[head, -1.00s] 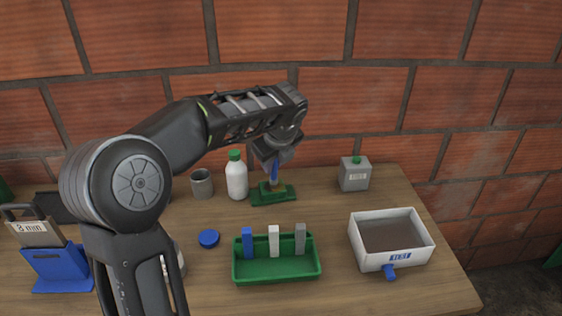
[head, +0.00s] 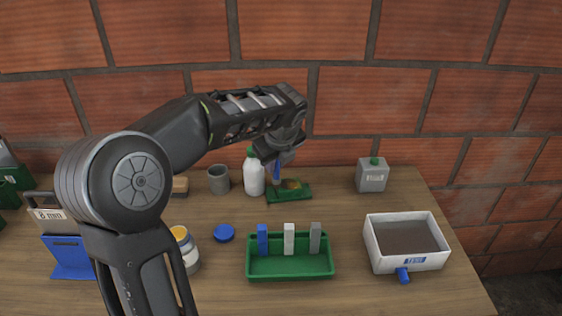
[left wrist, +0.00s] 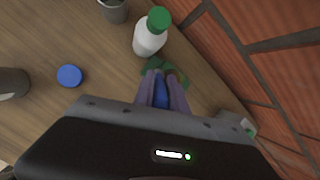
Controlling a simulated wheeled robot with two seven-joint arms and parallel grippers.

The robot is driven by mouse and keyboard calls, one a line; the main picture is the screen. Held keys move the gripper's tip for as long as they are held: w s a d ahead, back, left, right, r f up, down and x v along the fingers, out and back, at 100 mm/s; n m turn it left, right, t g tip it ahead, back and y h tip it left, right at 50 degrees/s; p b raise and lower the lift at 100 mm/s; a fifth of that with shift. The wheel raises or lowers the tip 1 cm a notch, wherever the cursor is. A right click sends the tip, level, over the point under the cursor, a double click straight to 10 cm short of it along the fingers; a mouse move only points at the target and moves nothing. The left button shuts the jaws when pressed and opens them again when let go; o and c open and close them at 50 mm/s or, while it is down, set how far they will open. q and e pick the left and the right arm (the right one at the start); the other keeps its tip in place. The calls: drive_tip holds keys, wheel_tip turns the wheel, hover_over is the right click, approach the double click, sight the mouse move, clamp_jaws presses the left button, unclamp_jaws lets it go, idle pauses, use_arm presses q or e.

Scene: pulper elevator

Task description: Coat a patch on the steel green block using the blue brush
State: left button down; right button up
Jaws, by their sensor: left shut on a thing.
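My left gripper (head: 277,160) is shut on the blue brush (head: 277,173), held upright with its lower end down at the left part of the green block (head: 300,194). Whether the bristles touch the block is too small to tell. A brownish-yellow patch shows on top of the block, right of the brush. In the left wrist view the blue brush (left wrist: 161,91) sits between the two fingers, and the green block (left wrist: 152,68) is mostly hidden behind them. My right gripper is not in view.
A white bottle (head: 254,178) with a green cap stands close left of the block, beside a grey cup (head: 219,180). A green tray (head: 290,267) with upright strips, a blue lid (head: 224,233), an open can (head: 186,250), a white basin (head: 443,262) and a grey canister (head: 371,178) stand around.

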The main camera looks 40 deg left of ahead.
use_arm(q)
drive_tip(key=shift+w+a+p, duration=0.25)
drive_tip(key=shift+w+p, duration=0.1)
drive_tip(key=shift+p, duration=0.15)
drive_tip(key=shift+w+a+f, duration=0.1)
drive_tip(key=shift+w+a, duration=0.05)
drive_tip(key=shift+a, duration=0.05)
drive_tip(key=shift+d, duration=0.1)
drive_tip(key=shift+w+d+p, duration=0.3)
drive_tip(key=shift+w+d, duration=0.05)
drive_tip(key=shift+w+d+p, duration=0.4)
drive_tip(key=shift+w+d, duration=0.5)
